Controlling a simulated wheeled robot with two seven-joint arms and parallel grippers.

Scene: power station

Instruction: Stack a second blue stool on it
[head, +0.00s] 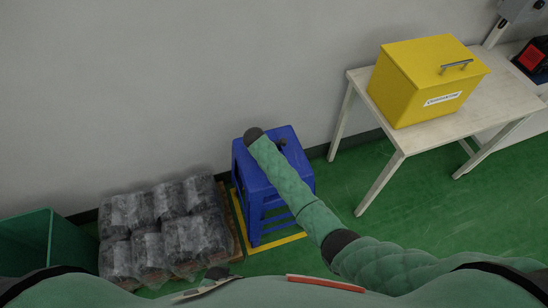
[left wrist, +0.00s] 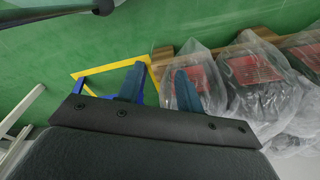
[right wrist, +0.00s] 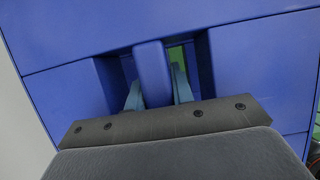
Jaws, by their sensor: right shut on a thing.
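A blue plastic stool (head: 263,180) stands against the wall, within a yellow floor outline (head: 275,245). I cannot tell whether this is one stool or two nested ones. My right arm reaches over its seat, and my right gripper (right wrist: 153,82) is shut on the bar between the two slots of the blue seat (right wrist: 240,70). The fingers reach down into the slots, so their tips are partly hidden. My left gripper (left wrist: 158,85) is open and empty, pointing toward the floor by the yellow outline (left wrist: 110,68). Small blue parts of a stool show behind its fingers.
Plastic-wrapped dark bundles (head: 165,225) lie on a wooden pallet left of the stool. A green bin (head: 45,245) is at far left. A white table (head: 400,130) with a yellow box (head: 425,80) stands to the right. Green floor is clear between stool and table.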

